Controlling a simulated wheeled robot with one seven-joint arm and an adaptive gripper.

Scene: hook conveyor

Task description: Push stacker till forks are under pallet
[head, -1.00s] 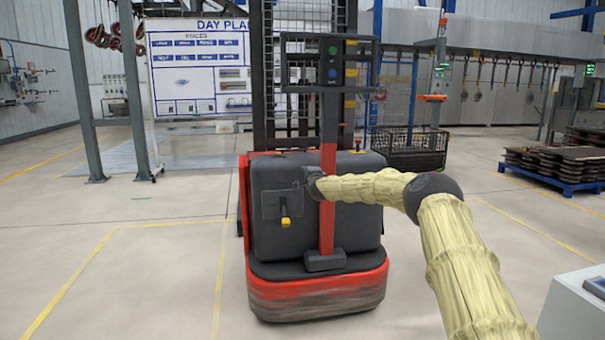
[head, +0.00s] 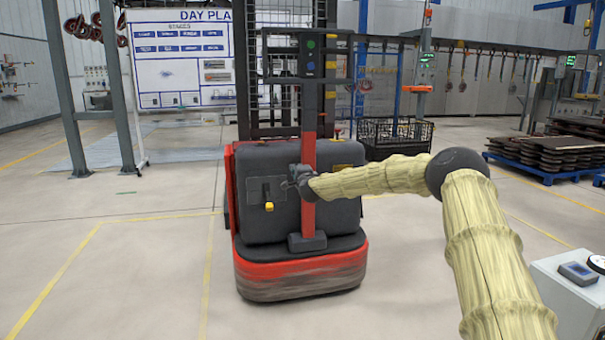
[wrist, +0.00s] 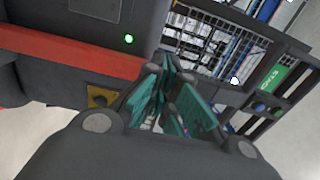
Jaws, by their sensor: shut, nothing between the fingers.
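The red and dark grey stacker (head: 300,270) stands upright in the middle of the head view, its rear toward me and its mast beyond. Its forks are hidden behind its body. My gripper (head: 294,181) is shut and empty at the stacker's rear, beside the red upright post; I cannot tell whether it touches. In the wrist view the teal finger pads (wrist: 172,100) are close together, with the stacker's dark body (wrist: 60,60) and red post just beyond. A blue pallet (head: 546,177) bearing stacked brown plates stands at the right; I cannot tell whether it is the task's pallet.
A black wire bin (head: 394,140) stands behind the stacker to the right. A grey console (head: 570,295) is at the lower right, near my arm. Grey posts (head: 62,90) and a whiteboard (head: 185,60) stand at the left. The floor left of the stacker is clear.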

